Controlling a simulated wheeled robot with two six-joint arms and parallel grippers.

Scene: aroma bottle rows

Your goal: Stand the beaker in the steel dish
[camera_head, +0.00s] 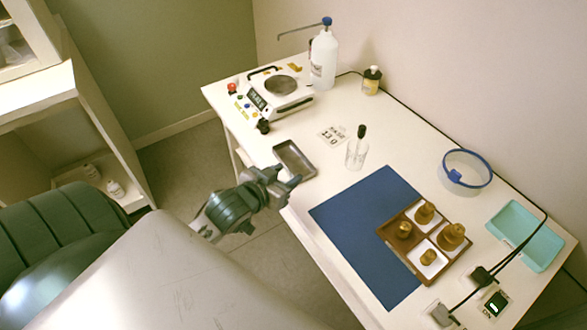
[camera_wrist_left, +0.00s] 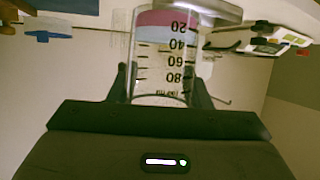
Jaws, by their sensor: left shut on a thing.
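The beaker (camera_wrist_left: 162,62) is clear, with black graduation marks, and pink and pale blue bands show in or through its far end. My left gripper (camera_wrist_left: 160,88) is shut on it, one finger on each side. In the head view my left gripper (camera_head: 284,181) is at the table's front edge, right beside the steel dish (camera_head: 282,153), a shallow grey rectangular tray. The beaker is too small and clear to make out there. I cannot tell whether it touches the dish. My right gripper is not in view.
A clear glass with a dark-topped stick (camera_head: 356,152) stands right of the dish. A blue mat (camera_head: 350,215) and a brown tray with amber bottles (camera_head: 396,243) lie further right.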

